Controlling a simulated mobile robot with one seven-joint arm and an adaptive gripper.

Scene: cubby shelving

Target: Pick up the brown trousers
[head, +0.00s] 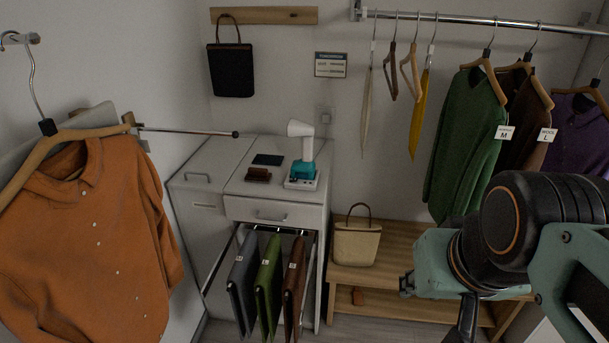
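The brown trousers (294,278) hang folded at the right end of a pull-out rack under the white cabinet, with a small white tag on them. Green trousers (268,280) and dark grey trousers (243,282) hang beside them to the left. My arm comes in from the right. The dark part of my gripper (465,322) is at the bottom edge, in front of the wooden bench and to the right of the trousers, well apart from them. Its fingertips are cut off or hidden, so its opening does not show.
An orange shirt (95,235) hangs close at the left. A beige bag (356,242) stands on the wooden bench (402,245) right of the rack. The cabinet top holds a teal and white device (303,170) and a brown wallet (258,175). Clothes hang at the upper right.

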